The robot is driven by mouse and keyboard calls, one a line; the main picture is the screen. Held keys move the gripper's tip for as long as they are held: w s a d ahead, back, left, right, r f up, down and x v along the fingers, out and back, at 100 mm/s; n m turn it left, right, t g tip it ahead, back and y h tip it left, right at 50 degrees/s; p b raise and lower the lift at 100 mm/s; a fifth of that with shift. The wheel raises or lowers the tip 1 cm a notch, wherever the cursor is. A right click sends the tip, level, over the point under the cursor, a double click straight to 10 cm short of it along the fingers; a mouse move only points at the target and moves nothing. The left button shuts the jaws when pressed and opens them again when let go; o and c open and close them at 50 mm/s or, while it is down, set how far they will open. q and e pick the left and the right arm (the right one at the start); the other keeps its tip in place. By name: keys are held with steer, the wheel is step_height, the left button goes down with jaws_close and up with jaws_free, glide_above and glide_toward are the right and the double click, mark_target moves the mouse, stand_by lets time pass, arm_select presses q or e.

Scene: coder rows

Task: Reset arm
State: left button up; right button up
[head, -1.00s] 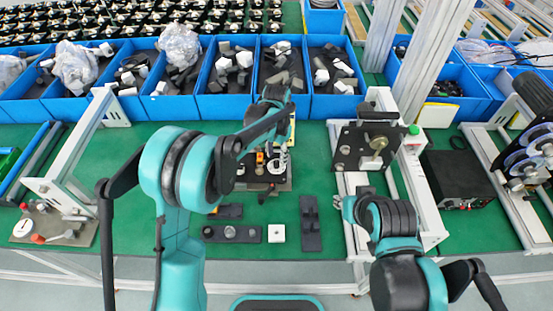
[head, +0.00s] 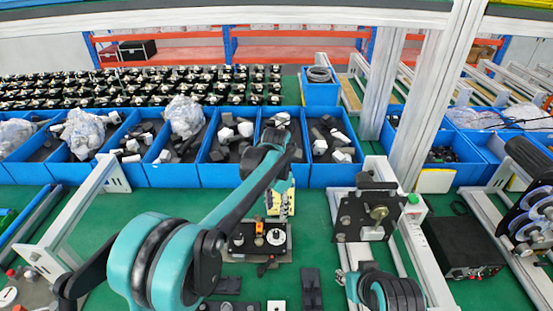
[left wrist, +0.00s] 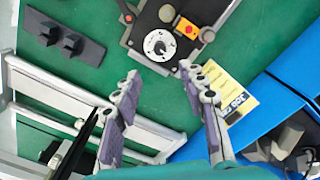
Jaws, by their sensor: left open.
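My left arm comes in from the left in the head view, and its wrist (head: 270,138) hangs over the front of the blue bins. My left gripper shows in the left wrist view (left wrist: 158,80) with its two grey and purple fingers spread apart and nothing between them. In the head view its fingers are hard to make out. Past the fingers in the wrist view is a black device with a white dial (left wrist: 160,44) and an orange and red switch (left wrist: 186,28). My right arm (head: 385,290) shows only in part at the lower right, and its gripper is out of view.
Blue bins (head: 222,177) with grey and white parts line the back of the green table (head: 150,203). A yellow label (left wrist: 238,93) lies beside the left fingers. A fixture with a black plate (head: 350,222) and a black box (head: 463,245) stand right.

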arm_select(q)
steer(key=s+a+r+n+t+b, duration=0.1)
steer(key=s+a+r+n+t, duration=0.15)
steer(key=s+a, duration=0.25)
steer(key=s+a+r+n+t, duration=0.1)
steer(key=s+a+r, duration=0.2)
steer(key=s+a, duration=0.2)
steer(key=s+a+f+n+t, duration=0.1)
steer(key=s+a+f+n, duration=0.1)
steer(key=s, duration=0.5)
steer(key=s+a+f+n+t+b, duration=0.1)
steer(key=s+a+f+n+t, duration=0.1)
steer(key=s+a, duration=0.3)
steer(key=shift+s+a+f+n, duration=0.3)
steer(key=shift+s+f+n, duration=0.2)
steer(key=shift+s+n, duration=0.45)
steer(key=shift+s+t, duration=0.15)
steer(key=shift+t, duration=0.1)
